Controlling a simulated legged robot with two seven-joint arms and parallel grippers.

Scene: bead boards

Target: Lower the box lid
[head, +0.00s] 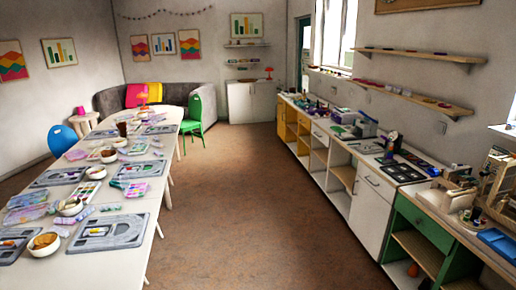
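I cannot make out a box with a raised lid for certain. A pale boxy item with green parts (364,126) stands on the right counter, too small to tell if it has a lid. A wooden rack or box with upright parts (497,188) stands at the near right end of the counter, partly cut off by the picture edge. Neither of my grippers is in view.
A long white table (133,243) with grey bead boards (105,232), bowls and trays runs along the left. A counter with cupboards (368,205) lines the right. A green chair (201,108) stands by the table. The brown floor (255,215) between is clear.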

